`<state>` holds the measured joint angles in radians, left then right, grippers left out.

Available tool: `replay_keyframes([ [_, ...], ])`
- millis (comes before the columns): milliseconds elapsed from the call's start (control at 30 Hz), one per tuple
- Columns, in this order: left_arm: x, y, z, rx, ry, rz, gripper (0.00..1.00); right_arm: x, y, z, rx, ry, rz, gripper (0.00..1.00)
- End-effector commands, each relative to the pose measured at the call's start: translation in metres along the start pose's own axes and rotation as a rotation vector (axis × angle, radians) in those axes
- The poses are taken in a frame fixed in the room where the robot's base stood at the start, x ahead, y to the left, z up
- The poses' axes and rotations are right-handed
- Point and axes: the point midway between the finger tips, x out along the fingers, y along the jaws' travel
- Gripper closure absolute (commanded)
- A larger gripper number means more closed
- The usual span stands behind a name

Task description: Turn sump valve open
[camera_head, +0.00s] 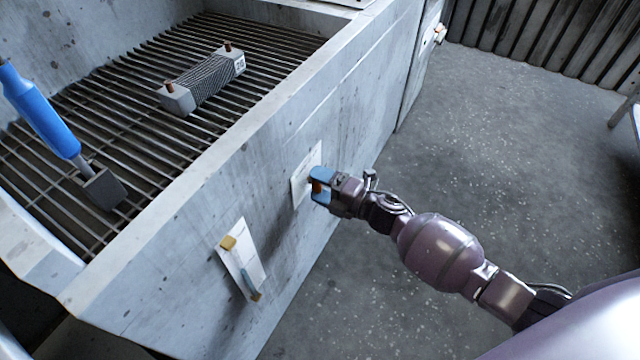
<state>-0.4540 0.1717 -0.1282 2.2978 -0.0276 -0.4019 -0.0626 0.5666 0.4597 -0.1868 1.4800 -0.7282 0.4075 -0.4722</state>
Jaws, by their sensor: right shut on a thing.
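The sump valve seems to be the small orange handle (317,186) in front of a white plate (301,181) on the outer front wall of the concrete basin. My right gripper (321,187), with blue fingertips, is at this handle and closed around it. The fingers hide most of the handle, so I cannot tell its exact angle. My left gripper is not in view.
A second white plate (238,262) with yellow fittings is on the same wall, lower left. On the basin's slatted grate lie a finned grey block (205,82) and a blue-handled tool (42,112). Speckled floor (480,130) to the right is clear.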

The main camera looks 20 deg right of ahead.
Motion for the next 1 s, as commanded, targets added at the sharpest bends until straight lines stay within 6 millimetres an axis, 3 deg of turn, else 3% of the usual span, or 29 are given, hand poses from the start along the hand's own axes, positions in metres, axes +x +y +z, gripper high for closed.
replay_keyframes([
  [467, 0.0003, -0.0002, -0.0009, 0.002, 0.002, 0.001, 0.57, -0.0006, -0.0009, 0.0003, -0.016, -0.001, -0.002, 0.51],
  [500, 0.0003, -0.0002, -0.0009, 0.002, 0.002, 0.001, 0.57, -0.0006, -0.0009, 0.0004, -0.016, -0.001, -0.002, 0.25],
  [633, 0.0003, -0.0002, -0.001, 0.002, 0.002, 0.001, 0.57, -0.0005, -0.0007, 0.0003, -0.015, -0.001, -0.001, 0.05],
  [1000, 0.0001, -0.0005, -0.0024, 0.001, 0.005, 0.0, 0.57, -0.0041, -0.0001, 0.0002, -0.014, 0.0, -0.001, 0.02],
])
